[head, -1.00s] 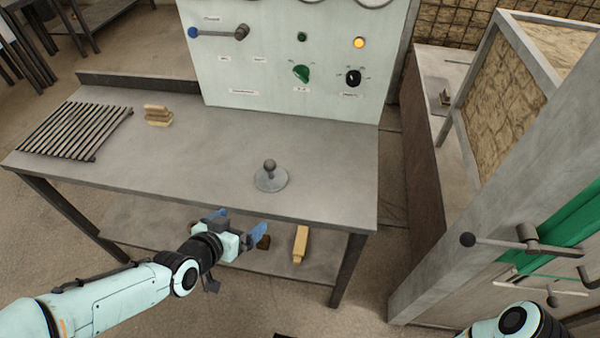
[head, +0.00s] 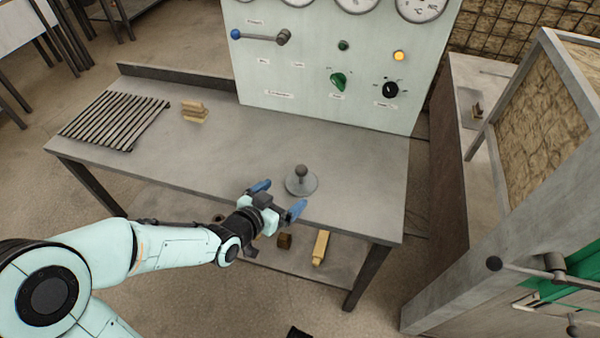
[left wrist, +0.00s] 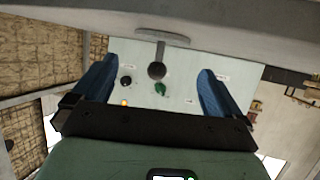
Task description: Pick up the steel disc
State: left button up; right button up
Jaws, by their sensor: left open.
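The steel disc (head: 301,186) lies flat on the grey bench near its front edge, with a dark round knob standing up from its middle. In the left wrist view the disc (left wrist: 163,36) shows edge-on near the top, with its stem and knob between the fingers. My left gripper (head: 279,197) is open and empty, just in front of the disc at the bench's front edge. Its two blue fingers (left wrist: 155,84) are spread apart, and neither visibly touches the knob. My right gripper is not in the frames.
The bench (head: 230,150) holds a slatted rack (head: 115,122) and small wooden blocks (head: 194,112) at the left. A control panel (head: 330,65) stands behind. A lower shelf carries a wooden bar (head: 320,247). The bench top around the disc is clear.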

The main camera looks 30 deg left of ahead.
aim_at(300, 180)
pick_arm(q)
jog(key=x, duration=0.3)
jog(key=shift+s, duration=0.1)
jog(key=shift+x, duration=2.8)
jog(key=shift+a+r, duration=0.15)
jog(key=shift+r, duration=0.05)
jog(key=c, duration=1)
